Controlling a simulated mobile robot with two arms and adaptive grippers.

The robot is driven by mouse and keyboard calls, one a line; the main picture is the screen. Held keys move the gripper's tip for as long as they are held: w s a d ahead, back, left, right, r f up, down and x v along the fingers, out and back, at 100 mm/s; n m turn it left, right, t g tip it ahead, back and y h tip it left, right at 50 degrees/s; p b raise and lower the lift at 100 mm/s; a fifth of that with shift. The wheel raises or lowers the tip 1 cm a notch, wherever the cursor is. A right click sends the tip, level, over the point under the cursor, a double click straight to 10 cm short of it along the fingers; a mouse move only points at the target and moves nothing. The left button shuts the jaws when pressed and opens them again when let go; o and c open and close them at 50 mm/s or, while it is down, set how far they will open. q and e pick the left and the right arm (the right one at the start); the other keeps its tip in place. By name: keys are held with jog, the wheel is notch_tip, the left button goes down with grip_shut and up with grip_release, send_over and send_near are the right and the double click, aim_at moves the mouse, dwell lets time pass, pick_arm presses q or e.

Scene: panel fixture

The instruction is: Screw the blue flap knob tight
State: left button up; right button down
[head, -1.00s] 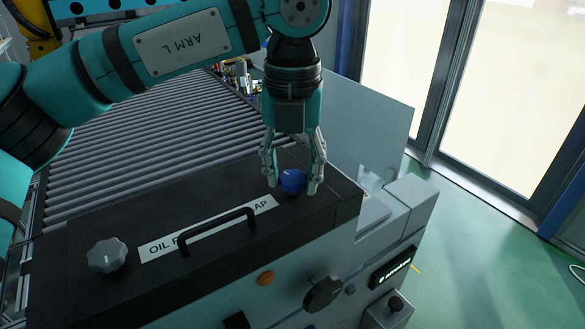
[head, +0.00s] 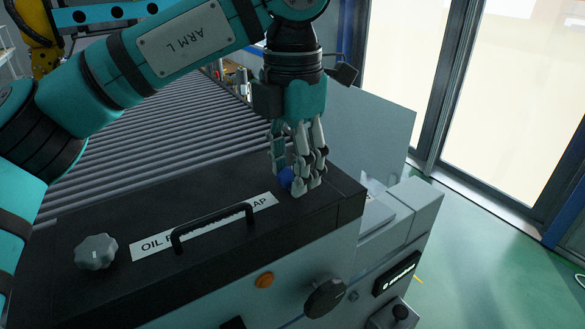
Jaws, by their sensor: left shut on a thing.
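The blue flap knob (head: 285,178) sits at the right end of the black flap (head: 110,218) in the head view. My left gripper (head: 295,188) points straight down over it, with its fingers around the knob and shut on it. The fingers hide most of the knob, so its pointer mark does not show. The flap lies closed, with a white label (head: 150,245) partly covered by the black handle (head: 213,228). My right gripper is not in view.
A grey knob (head: 96,251) stands on the flap's left end. The front panel has an orange button (head: 264,280) and a black knob (head: 325,298). A roller conveyor (head: 160,150) lies behind. Green floor (head: 480,260) is free at right.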

pick_arm(q)
jog(key=m, duration=0.3)
jog(key=shift+m, duration=0.4)
jog(key=m, duration=0.3)
jog(key=shift+m, duration=0.3)
jog(key=m, duration=0.3)
jog(key=shift+m, duration=0.3)
jog(key=m, duration=0.3)
jog(key=shift+m+p, duration=0.3)
jog(key=shift+p, duration=0.1)
jog(key=m, duration=0.3)
jog(key=shift+w+m, duration=0.1)
jog(key=shift+m, duration=0.2)
jog(key=m+p, duration=0.1)
jog(key=m, duration=0.2)
jog(key=shift+m, duration=0.4)
jog(key=m, duration=0.4)
jog(key=shift+d+m+p, duration=0.1)
jog(key=shift+m+p, duration=0.3)
jog(key=shift+m, duration=1.3)
jog(key=shift+f, duration=0.1)
